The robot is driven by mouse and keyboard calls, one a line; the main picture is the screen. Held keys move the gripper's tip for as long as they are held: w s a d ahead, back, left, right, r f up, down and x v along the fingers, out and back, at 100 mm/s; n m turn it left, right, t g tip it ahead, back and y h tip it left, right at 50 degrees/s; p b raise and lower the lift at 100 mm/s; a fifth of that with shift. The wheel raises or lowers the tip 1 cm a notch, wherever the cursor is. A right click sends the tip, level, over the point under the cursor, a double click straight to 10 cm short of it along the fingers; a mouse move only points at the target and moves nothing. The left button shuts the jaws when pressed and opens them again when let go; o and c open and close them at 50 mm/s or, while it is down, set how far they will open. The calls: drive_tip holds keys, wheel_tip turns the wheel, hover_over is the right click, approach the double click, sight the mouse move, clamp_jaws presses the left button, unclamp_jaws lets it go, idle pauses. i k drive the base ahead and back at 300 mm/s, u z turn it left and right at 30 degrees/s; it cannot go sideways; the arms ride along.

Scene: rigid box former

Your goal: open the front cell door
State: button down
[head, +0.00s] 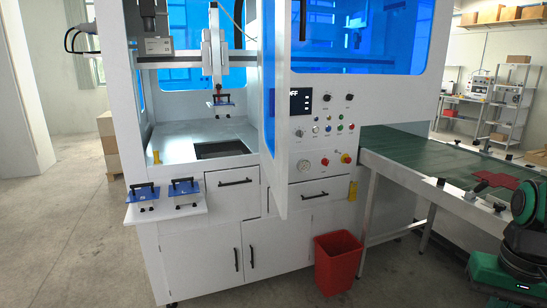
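The front cell door (284,130) of the white box former stands swung outward, seen nearly edge-on. It has a blue window and a dark vertical handle (303,20) near the top of the frame. Left of the door, the front opening is uncovered and shows the cell interior. My gripper is not in view.
A green conveyor (425,165) with a dark red flat piece (495,181) extends right from the machine. A red bin (338,262) stands on the floor in front. A small shelf (165,207) with blue tooling juts out at left. The front-left floor is clear.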

sight(277, 31)
drive_tip(key=z, duration=0.05)
drive_tip(key=i, duration=0.8)
drive_tip(key=u, duration=1.4)
